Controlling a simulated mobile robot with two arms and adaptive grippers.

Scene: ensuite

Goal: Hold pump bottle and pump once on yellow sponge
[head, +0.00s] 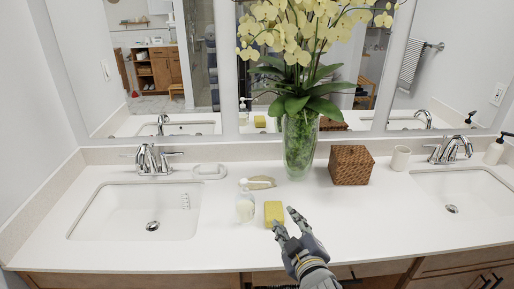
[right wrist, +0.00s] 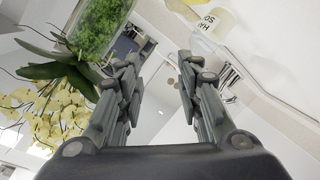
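The pump bottle (head: 245,207) is clear with a white pump head and stands upright on the counter, just left of the sponge. In the right wrist view a bottle with a soap label (right wrist: 216,22) shows at the top. The yellow sponge (head: 274,211) sits on the counter near the middle. My right gripper (head: 284,218) comes in from the front, its fingers spread at the sponge's right front side; contact cannot be told. In the right wrist view its fingers (right wrist: 158,58) stand apart with nothing between them. My left gripper is not in view.
A glass vase with yellow orchids (head: 299,147) stands behind the sponge. A woven box (head: 350,166) and a cup (head: 400,158) are to the right. Sinks (head: 135,212) flank the counter at left and right. The front counter is clear.

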